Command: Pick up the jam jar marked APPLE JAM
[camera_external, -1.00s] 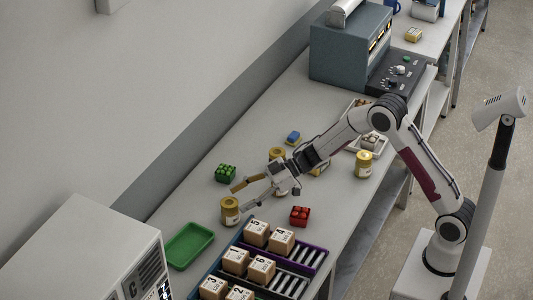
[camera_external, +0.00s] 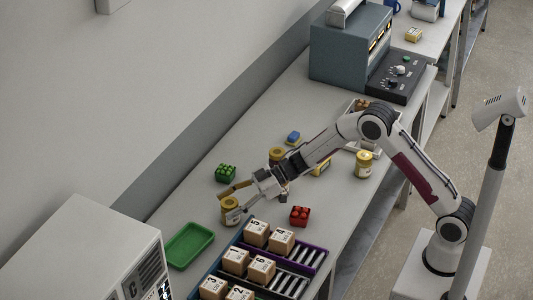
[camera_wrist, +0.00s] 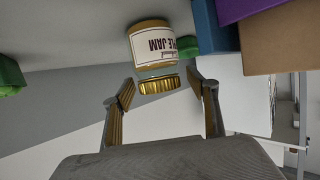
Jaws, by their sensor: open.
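The jam jar (camera_external: 230,211) has a yellow-gold lid and a pale label, and stands upright near the green tray. In the wrist view the jar (camera_wrist: 152,45) appears upside down, its label reading "...LE JAM" with the start cut off by the curve. My gripper (camera_external: 232,200) is at the jar, with one finger on its far side and one on its near side. In the wrist view my open gripper (camera_wrist: 163,97) has its fingers apart, with the jar's gold lid just ahead between them. No contact shows.
A green tray (camera_external: 189,246) lies left of the jar. Numbered boxes (camera_external: 256,232) stand in racks in front. Other yellow-lidded jars stand farther right, one by the table edge (camera_external: 364,164).

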